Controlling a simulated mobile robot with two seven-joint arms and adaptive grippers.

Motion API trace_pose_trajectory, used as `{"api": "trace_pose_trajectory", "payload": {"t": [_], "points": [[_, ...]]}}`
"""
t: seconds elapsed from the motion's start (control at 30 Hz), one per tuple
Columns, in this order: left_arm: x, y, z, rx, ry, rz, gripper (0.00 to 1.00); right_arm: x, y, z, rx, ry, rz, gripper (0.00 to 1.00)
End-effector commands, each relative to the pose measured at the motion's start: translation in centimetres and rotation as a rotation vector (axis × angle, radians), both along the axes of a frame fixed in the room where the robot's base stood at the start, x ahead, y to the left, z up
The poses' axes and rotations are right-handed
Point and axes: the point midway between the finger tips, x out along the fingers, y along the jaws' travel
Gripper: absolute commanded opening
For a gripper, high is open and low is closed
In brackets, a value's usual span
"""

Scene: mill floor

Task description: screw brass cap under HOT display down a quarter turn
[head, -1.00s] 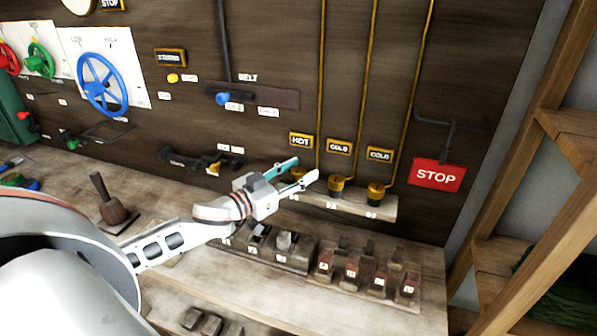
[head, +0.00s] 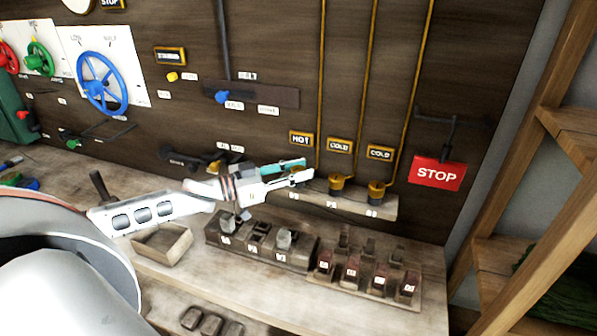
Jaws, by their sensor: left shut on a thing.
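The HOT display (head: 301,139) is a small yellow-framed plate on the dark wall panel. The brass cap under it is almost wholly hidden behind my left gripper's fingers. My left gripper (head: 301,172) reaches in from the left at that spot, just below the HOT display, and is shut on the cap. Its two fingers lie one above the other in the picture, and the wrist is rolled. My right gripper is not in view.
A pale ledge (head: 352,205) carries the caps. Below are a dark switch block (head: 262,246) and a row of rocker switches (head: 352,272). A red STOP sign (head: 437,174) hangs to the right. A small wooden tray (head: 160,244) lies under my left arm.

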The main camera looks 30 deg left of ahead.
Motion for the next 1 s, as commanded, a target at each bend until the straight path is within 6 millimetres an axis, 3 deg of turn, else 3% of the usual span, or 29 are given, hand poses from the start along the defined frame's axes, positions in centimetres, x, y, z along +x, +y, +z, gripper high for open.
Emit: {"api": "trace_pose_trajectory", "payload": {"t": [0.43,1.0], "points": [[0.2,0.2,-0.1,0.005,-0.005,-0.289,0.05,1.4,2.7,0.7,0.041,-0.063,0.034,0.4],[0.0,0.0,-0.1,0.001,-0.001,-0.438,0.05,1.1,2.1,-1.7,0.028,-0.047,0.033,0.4]]}}
